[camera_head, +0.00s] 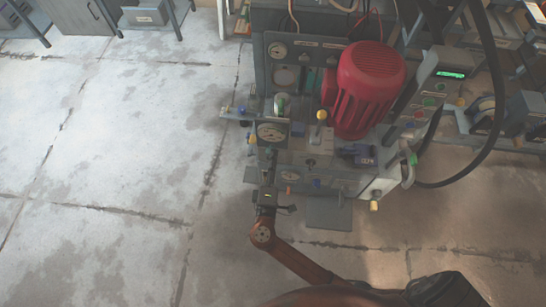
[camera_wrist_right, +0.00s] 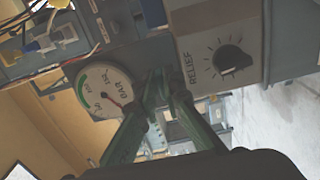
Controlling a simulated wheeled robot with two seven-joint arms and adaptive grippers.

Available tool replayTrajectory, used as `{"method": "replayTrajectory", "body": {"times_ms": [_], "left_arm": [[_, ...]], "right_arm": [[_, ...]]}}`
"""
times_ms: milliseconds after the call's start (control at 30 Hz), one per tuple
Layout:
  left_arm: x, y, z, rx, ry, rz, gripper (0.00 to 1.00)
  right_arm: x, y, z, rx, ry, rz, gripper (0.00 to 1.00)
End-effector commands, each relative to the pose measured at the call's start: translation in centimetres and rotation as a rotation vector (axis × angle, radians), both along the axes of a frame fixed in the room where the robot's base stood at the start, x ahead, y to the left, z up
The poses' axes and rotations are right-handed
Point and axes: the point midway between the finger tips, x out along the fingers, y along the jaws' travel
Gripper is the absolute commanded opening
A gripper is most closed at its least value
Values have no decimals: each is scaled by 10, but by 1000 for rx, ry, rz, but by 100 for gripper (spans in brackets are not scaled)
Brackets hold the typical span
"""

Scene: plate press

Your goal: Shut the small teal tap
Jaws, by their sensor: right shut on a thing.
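My right gripper (camera_head: 267,193) is at the lower left front of the press, its arm reaching up from below. In the right wrist view my right gripper (camera_wrist_right: 164,88) has its two fingers closed together on a small thing between the BAR gauge (camera_wrist_right: 107,90) and the RELIEF knob (camera_wrist_right: 231,59). That thing is mostly hidden by the fingertips; it appears to be the small teal tap, but its handle angle cannot be made out. My left gripper is not in view.
The press carries a large red motor (camera_head: 367,88), a yellow-knobbed lever (camera_head: 321,115), a blue part (camera_head: 357,154) and a pressure gauge (camera_head: 271,132). A black hose (camera_head: 487,120) loops at its right. The concrete floor (camera_head: 110,170) on the left is clear.

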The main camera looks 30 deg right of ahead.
Motion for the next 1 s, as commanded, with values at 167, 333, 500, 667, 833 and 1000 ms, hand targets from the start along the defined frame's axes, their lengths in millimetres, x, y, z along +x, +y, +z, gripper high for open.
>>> {"method": "replayTrajectory", "body": {"times_ms": [167, 333, 500, 667, 833, 1000], "left_arm": [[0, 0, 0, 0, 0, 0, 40], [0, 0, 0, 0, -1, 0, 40], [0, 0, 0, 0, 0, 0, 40], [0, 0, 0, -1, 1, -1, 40], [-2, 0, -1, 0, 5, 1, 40], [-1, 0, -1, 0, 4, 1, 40]], "right_arm": [[-1, 0, -2, 4, 2, -2, 0], [-1, 0, -2, 3, 3, -2, 11], [0, 0, -1, 3, 2, -1, 23], [0, 0, -1, 2, 1, -1, 25], [0, 0, 1, 1, 0, -1, 25], [0, 0, 20, 4, -3, -2, 25]]}}
